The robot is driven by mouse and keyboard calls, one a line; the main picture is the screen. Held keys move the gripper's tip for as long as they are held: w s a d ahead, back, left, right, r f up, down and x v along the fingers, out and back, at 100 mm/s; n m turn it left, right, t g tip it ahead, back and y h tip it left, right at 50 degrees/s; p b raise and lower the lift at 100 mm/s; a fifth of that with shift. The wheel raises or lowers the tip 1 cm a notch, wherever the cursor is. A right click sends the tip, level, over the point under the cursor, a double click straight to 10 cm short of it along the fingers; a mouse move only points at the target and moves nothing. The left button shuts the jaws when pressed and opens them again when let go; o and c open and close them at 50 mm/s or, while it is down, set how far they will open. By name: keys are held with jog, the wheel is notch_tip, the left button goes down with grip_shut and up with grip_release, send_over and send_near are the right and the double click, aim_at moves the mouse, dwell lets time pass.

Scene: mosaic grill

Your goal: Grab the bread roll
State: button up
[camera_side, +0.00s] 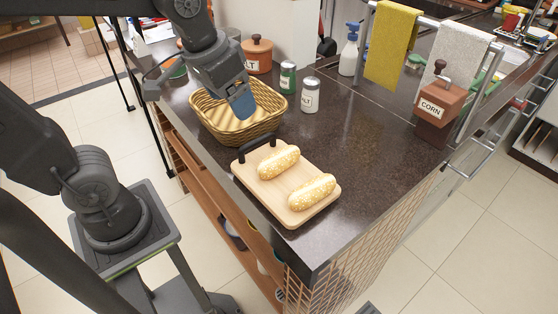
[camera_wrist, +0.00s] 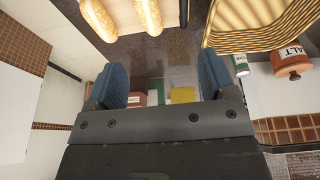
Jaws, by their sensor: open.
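Two seeded bread rolls lie side by side on a wooden board (camera_side: 296,212) with a dark handle. One roll (camera_side: 279,162) is nearer the handle and the other roll (camera_side: 312,191) is nearer the counter's front corner. Both rolls also show at the top left of the wrist view, one roll (camera_wrist: 99,18) beside the other roll (camera_wrist: 147,15). My gripper (camera_side: 242,106) is over the wicker basket, apart from the rolls. In the wrist view my gripper (camera_wrist: 162,82) has its blue fingers wide apart with nothing between them.
The wicker basket (camera_side: 214,132) stands behind the board. A green shaker (camera_side: 288,78), a salt shaker (camera_side: 310,95), a lidded pot (camera_side: 257,57) and a spray bottle (camera_side: 349,50) stand farther back. The counter (camera_side: 372,150) right of the board is clear.

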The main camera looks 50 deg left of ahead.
aim_at(285, 152)
jog(key=w+d+f+g, duration=0.2)
jog(key=w+f+g, duration=0.2)
jog(key=w, duration=0.6)
jog(key=shift+n, duration=0.3)
notch_tip(285, 152, down, 9)
jog(key=shift+w+d+r, duration=0.15)
jog(key=shift+r, duration=0.05)
jog(key=shift+d+f, duration=0.15)
jog(key=shift+f, duration=2.45)
jog(key=c, duration=1)
